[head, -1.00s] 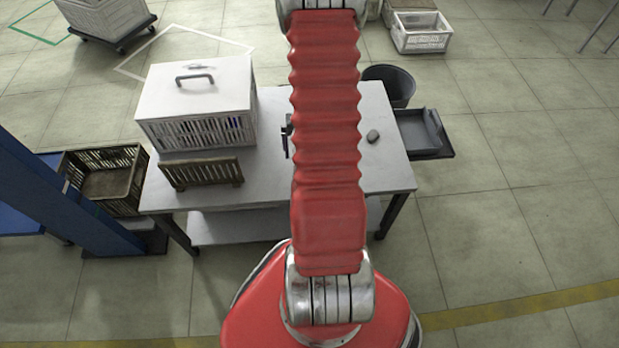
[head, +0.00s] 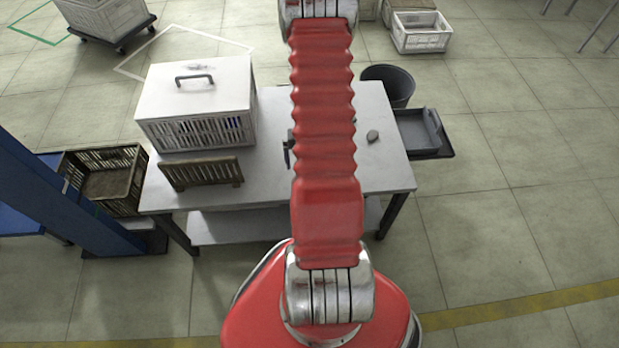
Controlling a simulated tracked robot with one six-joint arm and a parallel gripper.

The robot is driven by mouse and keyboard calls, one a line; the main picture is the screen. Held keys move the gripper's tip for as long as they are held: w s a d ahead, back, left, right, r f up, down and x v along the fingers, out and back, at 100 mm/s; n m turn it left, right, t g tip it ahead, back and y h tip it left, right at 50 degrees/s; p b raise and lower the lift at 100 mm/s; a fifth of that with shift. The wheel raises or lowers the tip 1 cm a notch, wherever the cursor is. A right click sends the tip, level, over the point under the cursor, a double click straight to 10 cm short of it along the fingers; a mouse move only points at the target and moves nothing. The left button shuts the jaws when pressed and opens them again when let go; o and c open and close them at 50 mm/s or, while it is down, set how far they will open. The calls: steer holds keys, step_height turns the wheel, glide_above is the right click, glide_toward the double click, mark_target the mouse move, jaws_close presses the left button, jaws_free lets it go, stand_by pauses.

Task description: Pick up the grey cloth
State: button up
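No thing in the head view is clearly a grey cloth. A small grey rounded lump (head: 373,136) lies on the right part of the white table (head: 270,182), too small to tell what it is. My red arm crosses the middle of the view and hides part of the table. My gripper is out of view beyond the top edge, so its state does not show.
A white lidded box (head: 197,105) and a brown slatted rack (head: 201,173) stand on the table's left. A dark object (head: 288,150) shows beside my arm. A grey tray (head: 418,130), a black bin (head: 389,85) and a brown crate (head: 104,180) flank the table.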

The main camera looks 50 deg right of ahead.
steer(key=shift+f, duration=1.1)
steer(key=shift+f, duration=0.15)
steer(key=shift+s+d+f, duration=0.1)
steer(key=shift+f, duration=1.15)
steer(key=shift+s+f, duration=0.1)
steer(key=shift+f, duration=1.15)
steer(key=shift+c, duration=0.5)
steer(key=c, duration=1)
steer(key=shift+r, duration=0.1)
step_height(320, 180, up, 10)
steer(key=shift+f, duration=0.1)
